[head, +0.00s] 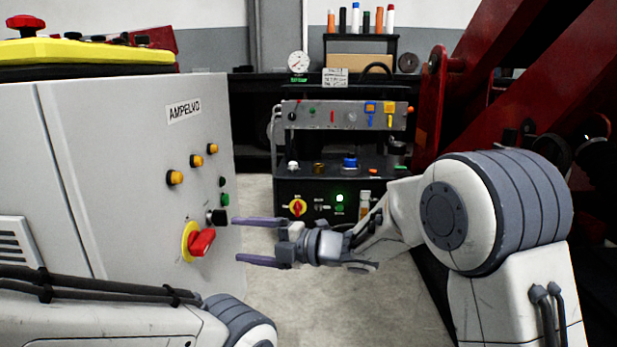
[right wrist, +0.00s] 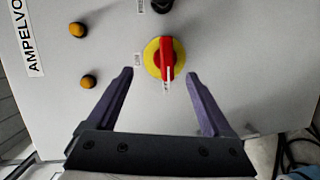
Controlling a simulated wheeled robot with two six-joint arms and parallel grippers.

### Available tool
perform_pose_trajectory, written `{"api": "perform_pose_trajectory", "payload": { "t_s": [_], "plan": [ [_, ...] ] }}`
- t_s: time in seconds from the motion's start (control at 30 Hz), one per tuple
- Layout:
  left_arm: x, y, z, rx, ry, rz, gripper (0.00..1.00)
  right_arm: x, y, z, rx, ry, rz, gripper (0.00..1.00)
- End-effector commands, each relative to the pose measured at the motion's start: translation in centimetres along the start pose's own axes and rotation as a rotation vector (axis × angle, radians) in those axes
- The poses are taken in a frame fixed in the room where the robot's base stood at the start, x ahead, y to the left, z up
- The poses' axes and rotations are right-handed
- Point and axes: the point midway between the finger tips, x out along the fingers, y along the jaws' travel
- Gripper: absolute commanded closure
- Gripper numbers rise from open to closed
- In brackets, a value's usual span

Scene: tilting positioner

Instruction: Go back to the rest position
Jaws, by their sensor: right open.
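My right gripper (head: 257,240) is open and empty, with its two purple fingers pointing left at the grey cabinet. It also shows in the right wrist view (right wrist: 160,90). A red rotary switch (head: 202,242) on a yellow plate sits on the cabinet face, just left of the fingertips in the head view. In the right wrist view the red switch (right wrist: 167,58) lies beyond and between the fingertips, apparently apart from them. My left arm crosses the bottom left of the head view, and its gripper is out of view.
The grey cabinet (head: 130,130), labelled AMPELVO, fills the left and carries yellow, green and black buttons. A black bench with a control panel (head: 345,116) stands at the back. A dark red machine frame (head: 520,50) rises at the right. Bare floor (head: 275,300) lies below my right gripper.

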Motion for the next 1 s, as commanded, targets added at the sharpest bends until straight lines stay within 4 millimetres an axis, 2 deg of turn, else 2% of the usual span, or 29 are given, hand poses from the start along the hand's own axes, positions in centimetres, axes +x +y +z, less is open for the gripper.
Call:
{"api": "perform_pose_trajectory", "payload": {
  "t_s": [0.03,0.17,0.27,0.37,0.47,0.57,0.67,0.8,0.93,1.0],
  "plan": [
    [-0.8,0.1,0.0,0.0,0.0,0.0,0.5,0.0,0.9,0.1,0.029,-0.045,-0.012,0.15],
    [-1.9,0.1,-0.1,0.0,0.0,0.0,0.5,-0.4,2.1,0.8,0.139,-0.195,-0.047,0.15],
    [-3.1,0.2,-0.2,0.0,0.0,0.0,0.5,-1.5,2.9,1.2,0.262,-0.34,-0.08,0.15],
    [-4.8,0.3,-0.2,0.0,0.0,0.0,0.5,-3.7,3.2,0.9,0.446,-0.526,-0.123,0.15],
    [-6.4,0.5,-0.3,0.0,0.0,0.0,0.5,-7.1,2.3,-0.6,0.674,-0.725,-0.178,0.15],
    [-8.0,0.6,-0.4,0.0,0.0,0.0,0.5,-11.1,0.6,-3.6,0.916,-0.911,-0.245,0.15],
    [-9.4,0.7,-0.5,0.0,0.0,0.0,0.5,-15.2,-1.5,-8.1,1.155,-1.082,-0.33,0.15],
    [-11.1,0.8,-0.6,0.0,0.0,0.0,0.5,-20.5,-3.9,-15.4,1.439,-1.278,-0.473,0.15],
    [-12.3,0.9,-0.7,0.0,0.0,0.0,0.5,-24.5,-4.9,-21.8,1.634,-1.418,-0.617,0.15],
    [-13.4,1.0,-0.7,0.0,-0.001,0.0,0.5,-26.3,-4.5,-24.8,1.713,-1.479,-0.689,0.15]
  ]
}}
